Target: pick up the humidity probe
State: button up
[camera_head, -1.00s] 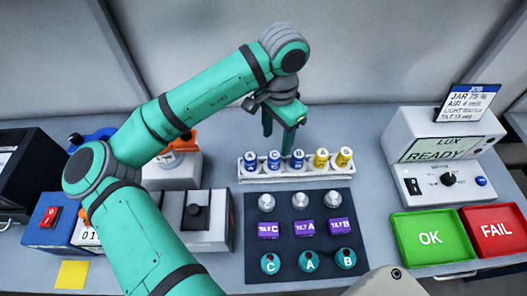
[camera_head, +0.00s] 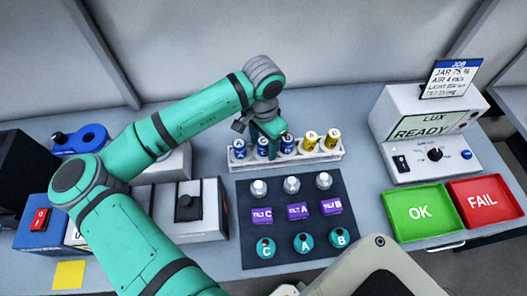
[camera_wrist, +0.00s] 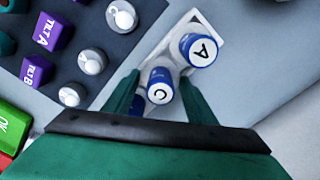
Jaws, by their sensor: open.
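A white rack (camera_head: 330,157) holds a row of short upright cylinders with lettered caps. No label says which is the humidity probe; the blue ones may be that kind. My gripper (camera_head: 271,134) is open over the blue part of the rack, pointing down. In the wrist view, blue C (camera_wrist: 160,88) lies between the fingers of my gripper (camera_wrist: 160,92), and blue A (camera_wrist: 199,49) stands beyond. Contact cannot be told.
A dark mat (camera_head: 330,230) before the rack holds silver-domed, purple TILT and teal lettered pieces. A green OK tray (camera_head: 421,238) and red FAIL tray (camera_head: 484,224) lie right, below the LUX device (camera_head: 425,110). Grey and blue devices stand left.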

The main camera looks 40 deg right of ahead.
jog(key=shift+c, duration=0.6)
jog(key=c, duration=1.1)
jog(key=shift+o, duration=0.2)
notch_tip(320, 180, up, 10)
